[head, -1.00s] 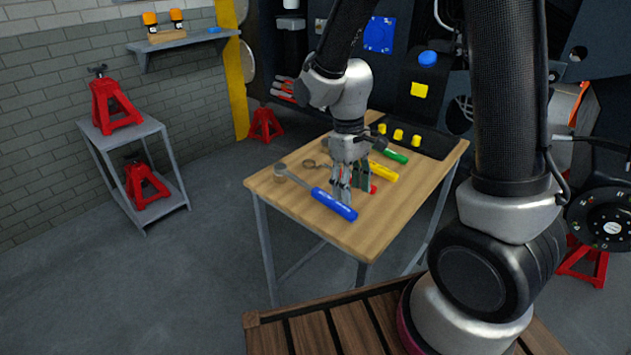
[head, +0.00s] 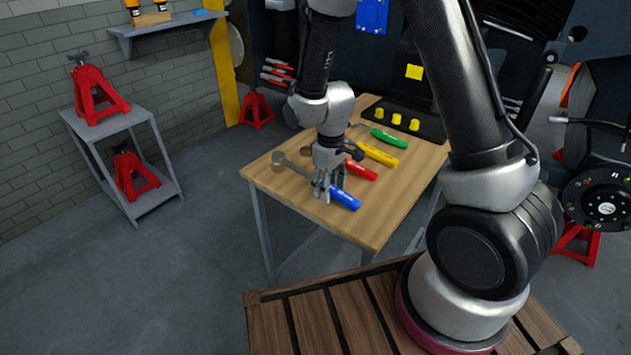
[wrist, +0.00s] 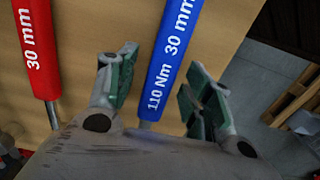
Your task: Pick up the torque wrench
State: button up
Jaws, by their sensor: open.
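The torque wrench (head: 345,199) has a blue handle and lies on the wooden table with its grey head towards the left. In the wrist view its blue handle (wrist: 172,60) reads "110 Nm 30 mm". My gripper (head: 326,192) is over the wrench near the inner end of the blue handle. In the wrist view the open gripper (wrist: 163,68) has one green-padded finger on each side of the wrench, with gaps between pads and handle. Part of the shaft is hidden behind my gripper.
A red-handled wrench (head: 361,171) marked "30 mm" lies close beside the torque wrench. Yellow (head: 378,155) and green (head: 389,139) handled tools lie farther back. A dark tray with yellow pieces (head: 397,119) is at the table's back. The table's front right is clear.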

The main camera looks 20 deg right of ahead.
jog(key=shift+f, duration=0.1)
jog(key=shift+c, duration=0.4)
grip_shut()
notch_tip(320, 180, up, 10)
jog(key=shift+r, duration=0.1)
jog(key=c, duration=0.7)
grip_release()
grip_shut()
